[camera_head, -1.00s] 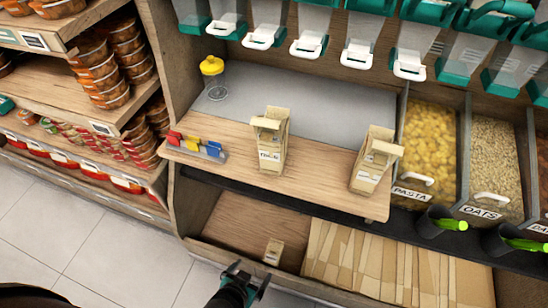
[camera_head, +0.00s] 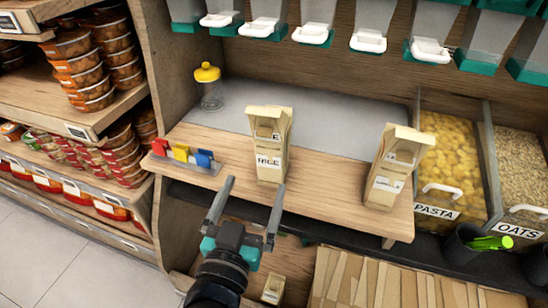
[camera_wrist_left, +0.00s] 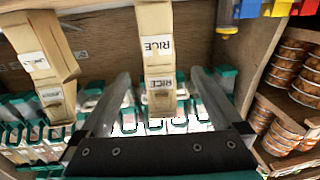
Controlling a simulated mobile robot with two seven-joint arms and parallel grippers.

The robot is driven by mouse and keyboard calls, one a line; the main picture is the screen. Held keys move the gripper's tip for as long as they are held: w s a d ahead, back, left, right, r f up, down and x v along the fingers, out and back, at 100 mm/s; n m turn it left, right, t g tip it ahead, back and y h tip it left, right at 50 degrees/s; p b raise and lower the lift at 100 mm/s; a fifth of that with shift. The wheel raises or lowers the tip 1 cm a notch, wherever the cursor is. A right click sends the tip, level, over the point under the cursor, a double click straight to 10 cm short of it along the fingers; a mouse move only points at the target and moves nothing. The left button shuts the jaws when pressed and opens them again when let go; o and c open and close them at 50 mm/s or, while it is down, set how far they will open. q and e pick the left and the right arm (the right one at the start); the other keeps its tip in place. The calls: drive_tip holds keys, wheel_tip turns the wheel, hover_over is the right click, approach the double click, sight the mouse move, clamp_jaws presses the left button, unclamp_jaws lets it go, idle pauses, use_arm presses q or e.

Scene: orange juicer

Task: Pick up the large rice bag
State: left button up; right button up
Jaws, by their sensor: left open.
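The large rice bag (camera_head: 270,150), beige paper with a folded top and a white RICE label, stands upright on the wooden counter. My left gripper (camera_head: 255,186) is open and empty, in front of and slightly below the bag in the head view, with its fingers pointing toward it. In the left wrist view, which is upside down, the rice bag (camera_wrist_left: 155,45) appears between the directions of the two open fingers (camera_wrist_left: 161,75). I cannot tell the exact gap to the bag. My right gripper is not in view.
A second paper bag (camera_head: 394,175) stands to the right. Coloured clips (camera_head: 182,155) and a yellow-lidded jar (camera_head: 209,88) are to the left. A small bag (camera_head: 273,289) sits on the lower shelf. Dispensers (camera_head: 372,40) hang above; a pasta bin (camera_head: 445,160) is at right.

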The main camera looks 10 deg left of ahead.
sight(267, 155)
use_arm(q)
drive_tip(key=w, duration=0.8)
drive_tip(key=shift+d, duration=0.2)
drive_tip(key=shift+w, duration=0.75)
drive_tip(key=shift+w+b, duration=0.4)
drive_tip(key=w, duration=0.2)
drive_tip(key=w+b, duration=0.1)
drive_tip(key=shift+d+f, duration=0.1)
drive_tip(key=shift+d, duration=0.15)
drive_tip(key=shift+w, duration=0.7)
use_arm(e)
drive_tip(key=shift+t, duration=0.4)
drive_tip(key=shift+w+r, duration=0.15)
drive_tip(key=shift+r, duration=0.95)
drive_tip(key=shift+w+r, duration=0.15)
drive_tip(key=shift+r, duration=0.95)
use_arm(q)
clamp_jaws()
